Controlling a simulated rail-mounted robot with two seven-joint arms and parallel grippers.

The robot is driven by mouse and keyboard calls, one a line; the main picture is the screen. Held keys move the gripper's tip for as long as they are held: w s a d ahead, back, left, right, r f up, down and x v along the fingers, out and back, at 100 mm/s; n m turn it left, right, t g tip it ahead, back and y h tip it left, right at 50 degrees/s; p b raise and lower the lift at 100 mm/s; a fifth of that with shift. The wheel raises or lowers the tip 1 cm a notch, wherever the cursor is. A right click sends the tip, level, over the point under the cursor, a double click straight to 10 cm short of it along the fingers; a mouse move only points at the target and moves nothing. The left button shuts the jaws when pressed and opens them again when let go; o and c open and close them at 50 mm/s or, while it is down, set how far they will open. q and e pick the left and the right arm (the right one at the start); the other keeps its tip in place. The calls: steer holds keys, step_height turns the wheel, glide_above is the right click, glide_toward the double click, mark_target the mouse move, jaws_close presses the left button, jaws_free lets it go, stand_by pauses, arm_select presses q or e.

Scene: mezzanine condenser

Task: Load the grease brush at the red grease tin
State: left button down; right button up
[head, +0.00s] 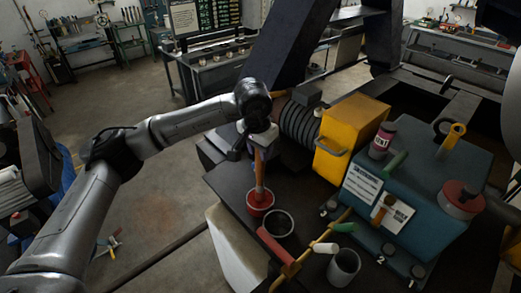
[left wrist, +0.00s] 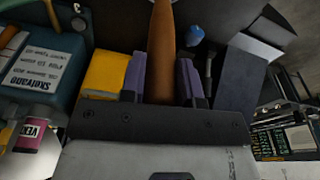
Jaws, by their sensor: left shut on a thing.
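The red grease tin (head: 261,207) stands on the dark bench near its left edge. The grease brush (head: 259,172) is upright above it, with its orange-brown wooden handle gripped at the upper part. Its lower end reaches the mouth of the tin; the bristles are hidden, so I cannot tell how deep they sit. My left gripper (head: 259,146) is above the tin, shut on the brush handle. In the left wrist view the handle (left wrist: 161,45) stands between the purple finger pads of the left gripper (left wrist: 161,78). My right gripper is not in view.
A grey open tin (head: 278,223) stands close beside the red one. Tools with red and green grips (head: 275,246) and a grey cup (head: 343,267) lie nearer. A yellow box (head: 350,135) and a teal case (head: 440,165) with a pink-labelled can (head: 381,141) fill the right.

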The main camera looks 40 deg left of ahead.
arm_select(q)
steer(key=shift+r+p, duration=0.8)
steer(key=shift+r, duration=0.75)
steer(key=shift+r+p, duration=1)
steer(key=shift+r, duration=0.6)
